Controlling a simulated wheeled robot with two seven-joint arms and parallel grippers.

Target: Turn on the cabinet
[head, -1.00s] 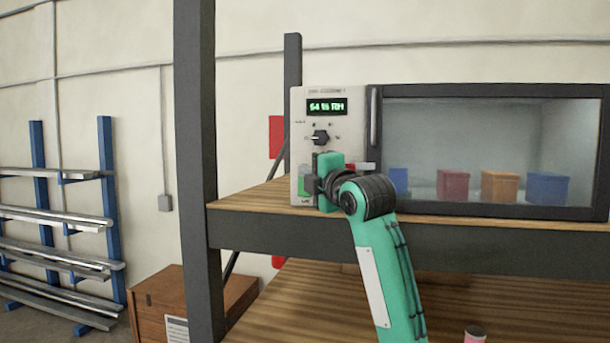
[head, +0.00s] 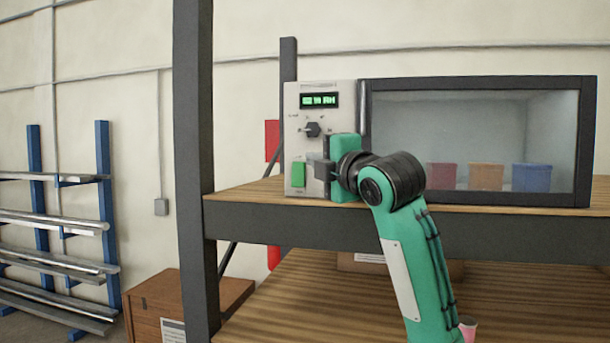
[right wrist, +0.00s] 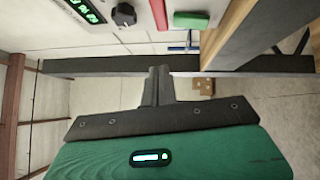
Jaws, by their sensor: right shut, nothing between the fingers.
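The cabinet (head: 480,82) stands on the wooden shelf, with a dark-framed glass door and a pale control panel (head: 312,103) at its left. The panel has a lit green display (head: 319,101), a black knob (head: 312,130) and a green switch (head: 298,174). My right gripper (head: 323,171) is shut and empty in front of the panel, just right of the green switch; I cannot tell whether it touches the panel. In the right wrist view the closed fingers (right wrist: 157,75) show below the green switch (right wrist: 190,20). My left gripper is out of view.
Maroon, orange and blue bins (head: 531,177) show behind the glass. A dark upright post (head: 193,150) rises left of the cabinet. A lower wooden shelf (head: 310,300) lies below, with a small pink-topped item (head: 467,328). A brown crate (head: 185,303) stands on the floor.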

